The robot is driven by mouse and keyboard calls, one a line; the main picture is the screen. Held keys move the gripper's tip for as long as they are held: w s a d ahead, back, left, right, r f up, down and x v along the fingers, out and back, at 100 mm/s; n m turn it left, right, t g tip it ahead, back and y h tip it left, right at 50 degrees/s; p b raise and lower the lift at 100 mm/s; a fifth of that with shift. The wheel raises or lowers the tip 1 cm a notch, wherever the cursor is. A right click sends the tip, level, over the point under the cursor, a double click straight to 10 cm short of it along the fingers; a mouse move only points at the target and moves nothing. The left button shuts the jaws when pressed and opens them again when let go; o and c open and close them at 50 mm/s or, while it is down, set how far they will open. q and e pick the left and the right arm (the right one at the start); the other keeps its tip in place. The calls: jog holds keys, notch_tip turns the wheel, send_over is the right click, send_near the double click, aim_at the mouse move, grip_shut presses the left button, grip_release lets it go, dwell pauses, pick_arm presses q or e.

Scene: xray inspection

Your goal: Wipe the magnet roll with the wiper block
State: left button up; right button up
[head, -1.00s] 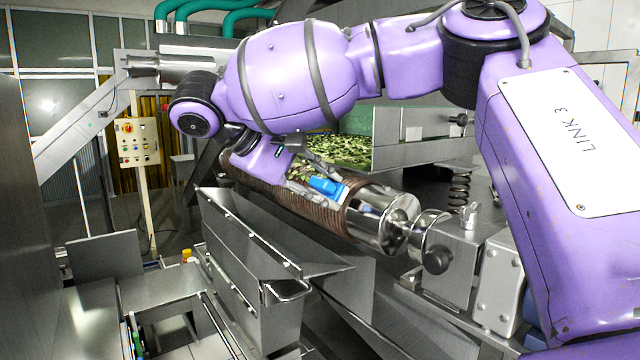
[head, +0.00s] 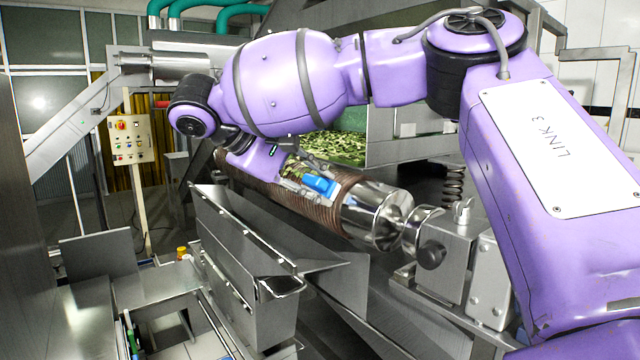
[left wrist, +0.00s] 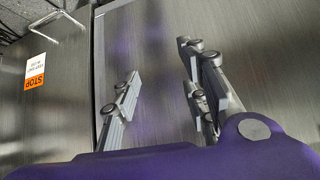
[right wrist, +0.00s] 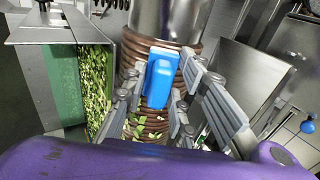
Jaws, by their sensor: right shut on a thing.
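The magnet roll (head: 374,212) slopes across the middle of the head view. It has brown ribs and a shiny metal end. My right gripper (right wrist: 158,92) is shut on the blue wiper block (head: 319,186), which is at the ribbed part near the shiny end. In the right wrist view the wiper block (right wrist: 166,72) sits between the fingers, over the ribs. I cannot tell whether it touches them. Green leaf bits (right wrist: 150,131) lie on the ribs below it. My left gripper (left wrist: 160,92) is open and empty before a metal panel, outside the head view.
A steel trough (head: 250,240) runs along the front of the roll. A bearing block (head: 446,255) and spring (head: 453,184) stand at its right end. Green leaves (head: 335,148) fill a chute behind. A control box (head: 131,139) stands at left.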

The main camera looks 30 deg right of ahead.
jog(key=w, duration=0.5)
jog(key=shift+w+a, duration=0.25)
jog(key=shift+w, duration=0.15)
jog(key=shift+d, duration=0.1)
jog(key=shift+s+d+f, duration=0.1)
jog(key=shift+s, duration=0.9)
jog(key=shift+s+d+f, duration=0.1)
jog(key=shift+s, duration=0.85)
jog(key=shift+s+d+r, duration=0.15)
jog(key=shift+s, duration=1.8)
jog(key=shift+v, duration=3.05)
jog(key=shift+w, duration=0.1)
